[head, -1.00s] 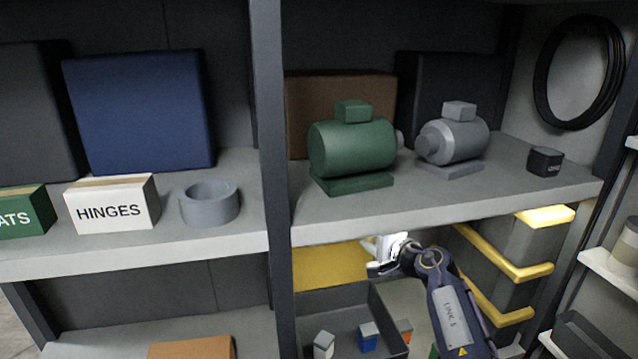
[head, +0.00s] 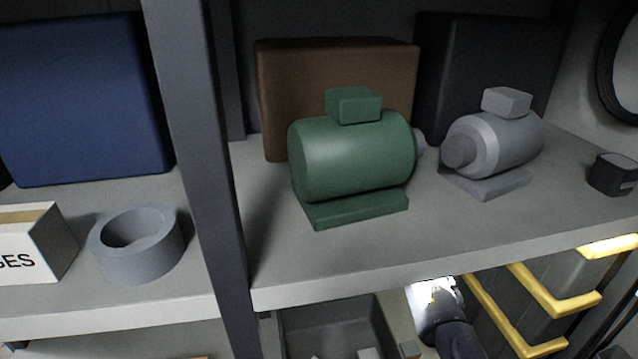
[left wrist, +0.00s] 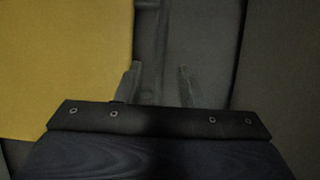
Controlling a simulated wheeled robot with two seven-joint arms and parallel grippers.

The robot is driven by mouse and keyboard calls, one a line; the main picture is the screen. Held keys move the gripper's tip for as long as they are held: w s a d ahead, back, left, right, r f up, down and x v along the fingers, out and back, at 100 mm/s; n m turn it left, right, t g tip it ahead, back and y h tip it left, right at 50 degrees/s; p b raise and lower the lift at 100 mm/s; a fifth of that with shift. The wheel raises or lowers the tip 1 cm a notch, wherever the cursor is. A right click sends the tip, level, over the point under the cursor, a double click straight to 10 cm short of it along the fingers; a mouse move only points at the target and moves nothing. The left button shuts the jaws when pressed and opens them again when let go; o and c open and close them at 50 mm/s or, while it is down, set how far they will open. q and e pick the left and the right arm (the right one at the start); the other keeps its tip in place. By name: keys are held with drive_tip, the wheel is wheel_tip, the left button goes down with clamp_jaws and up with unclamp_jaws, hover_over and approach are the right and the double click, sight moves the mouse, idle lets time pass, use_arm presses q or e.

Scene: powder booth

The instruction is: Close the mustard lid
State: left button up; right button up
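A flat mustard panel, likely the lid, fills the left of the left wrist view (left wrist: 62,65). In the head view I cannot make it out; the shelf edge hides that area. My left gripper (left wrist: 158,75) shows in the left wrist view with its two fingers apart and nothing clearly between them. The panel lies left of the fingers, with dark grey surfaces ahead and to the right. In the head view a brightly lit hand (head: 436,292), seemingly the left one, is under the shelf edge, its fingers not readable. No second gripper shows.
The shelf (head: 440,245) overhangs the hand and carries a green motor (head: 350,155) and a grey motor (head: 495,140). An upright post (head: 200,150) stands left. Below are an open grey bin (head: 315,325) and yellow rails (head: 540,295) right of the hand.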

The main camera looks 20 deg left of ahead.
use_arm(q)
drive_tip(key=x, duration=0.7)
drive_tip(key=shift+a+p, duration=0.25)
drive_tip(key=shift+p, duration=0.05)
drive_tip(key=shift+f, duration=0.1)
clamp_jaws()
